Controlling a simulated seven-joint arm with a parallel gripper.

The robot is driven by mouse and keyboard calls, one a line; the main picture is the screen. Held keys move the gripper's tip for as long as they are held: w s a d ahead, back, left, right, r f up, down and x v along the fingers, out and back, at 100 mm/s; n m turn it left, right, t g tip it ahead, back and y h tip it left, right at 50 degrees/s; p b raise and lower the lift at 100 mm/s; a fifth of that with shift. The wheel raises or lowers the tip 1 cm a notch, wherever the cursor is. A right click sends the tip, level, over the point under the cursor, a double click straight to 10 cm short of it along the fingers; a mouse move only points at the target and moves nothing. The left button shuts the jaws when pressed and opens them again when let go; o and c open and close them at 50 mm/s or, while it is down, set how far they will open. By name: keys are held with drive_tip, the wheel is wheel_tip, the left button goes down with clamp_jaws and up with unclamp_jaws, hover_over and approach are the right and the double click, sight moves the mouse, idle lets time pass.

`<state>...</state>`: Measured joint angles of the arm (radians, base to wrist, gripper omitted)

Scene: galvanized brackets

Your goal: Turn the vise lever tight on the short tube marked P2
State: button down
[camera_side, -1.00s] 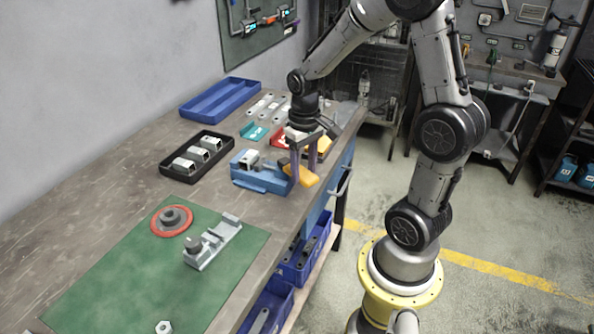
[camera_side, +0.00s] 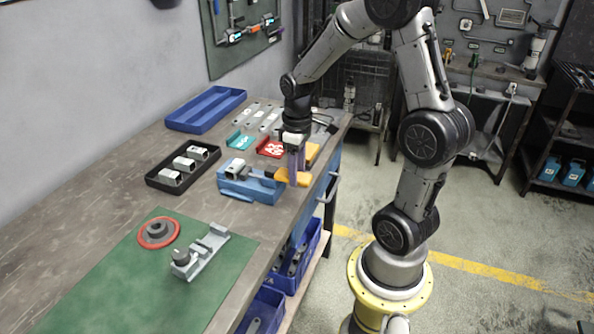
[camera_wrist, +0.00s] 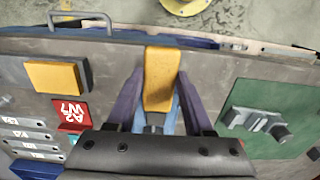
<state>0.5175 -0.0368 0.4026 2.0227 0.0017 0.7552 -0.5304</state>
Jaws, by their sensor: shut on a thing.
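The blue vise (camera_side: 238,186) sits on the bench near its right edge. A short grey tube (camera_side: 237,166) lies in it; no P2 mark is legible at this size. The orange-yellow vise lever (camera_side: 283,175) sticks out on the vise's right side. My gripper (camera_side: 299,178) is shut on the lever, its purple fingers on either side of it. In the wrist view the lever (camera_wrist: 160,75) stands between the two fingers, and the wrist housing hides most of the vise.
A black tray (camera_side: 160,184) with several grey tubes stands left of the vise. A red block (camera_side: 270,148), a teal block (camera_side: 240,141) and a yellow block (camera_wrist: 55,76) lie nearby. A green mat (camera_side: 110,280) carries a grey fixture (camera_side: 201,254) and a red-rimmed disc (camera_side: 158,233).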

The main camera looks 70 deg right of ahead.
drive_tip(key=shift+w+r, duration=0.1)
drive_tip(key=shift+c, duration=1.4)
unclamp_jaws()
wheel_tip(320, 180, up, 14)
